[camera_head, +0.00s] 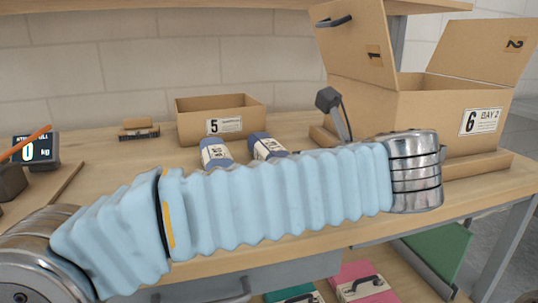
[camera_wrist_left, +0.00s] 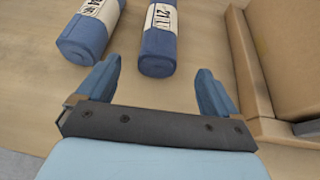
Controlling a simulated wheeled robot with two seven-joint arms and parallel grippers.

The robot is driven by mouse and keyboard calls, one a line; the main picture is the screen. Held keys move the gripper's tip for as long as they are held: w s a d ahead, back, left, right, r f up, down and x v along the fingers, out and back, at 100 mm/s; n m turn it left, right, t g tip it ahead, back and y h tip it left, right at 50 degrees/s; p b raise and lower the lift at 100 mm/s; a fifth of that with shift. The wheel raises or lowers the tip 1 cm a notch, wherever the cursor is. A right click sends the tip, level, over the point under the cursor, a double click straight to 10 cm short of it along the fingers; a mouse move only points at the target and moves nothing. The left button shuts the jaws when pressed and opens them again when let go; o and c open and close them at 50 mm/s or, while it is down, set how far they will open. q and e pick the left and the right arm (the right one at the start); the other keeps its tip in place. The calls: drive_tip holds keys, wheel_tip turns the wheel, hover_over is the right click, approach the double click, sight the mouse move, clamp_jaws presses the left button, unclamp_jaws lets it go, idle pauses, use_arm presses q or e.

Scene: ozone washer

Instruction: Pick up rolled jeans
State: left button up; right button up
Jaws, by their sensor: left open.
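Two blue rolled jeans with white label bands lie on the wooden table. In the head view the left roll (camera_head: 215,153) and the right roll (camera_head: 267,147) lie behind my left arm, which hides their near ends. In the left wrist view the left roll (camera_wrist_left: 89,33) lies ahead of the left finger. The right roll (camera_wrist_left: 159,42), labelled 21, lies ahead of the gap between the fingers. My left gripper (camera_wrist_left: 157,75) is open and empty, with its fingertips near the right roll's near end. The head view does not clearly show this gripper. My right gripper is out of view.
A small open box marked 5 (camera_head: 222,122) stands behind the rolls. A large open box marked 6 (camera_head: 460,115) stands at right; cardboard (camera_wrist_left: 275,60) borders the wrist view's right side. A scale display (camera_head: 37,150) reads 0 kg at left. Coloured cases (camera_head: 362,285) lie below.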

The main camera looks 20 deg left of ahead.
use_arm(q)
drive_tip(key=x, duration=1)
drive_tip(key=shift+w+a, duration=0.2)
drive_tip(key=shift+a, duration=0.1)
drive_tip(key=shift+c, duration=0.4)
drive_tip(key=c, duration=1.2)
drive_tip(key=shift+c, duration=0.2)
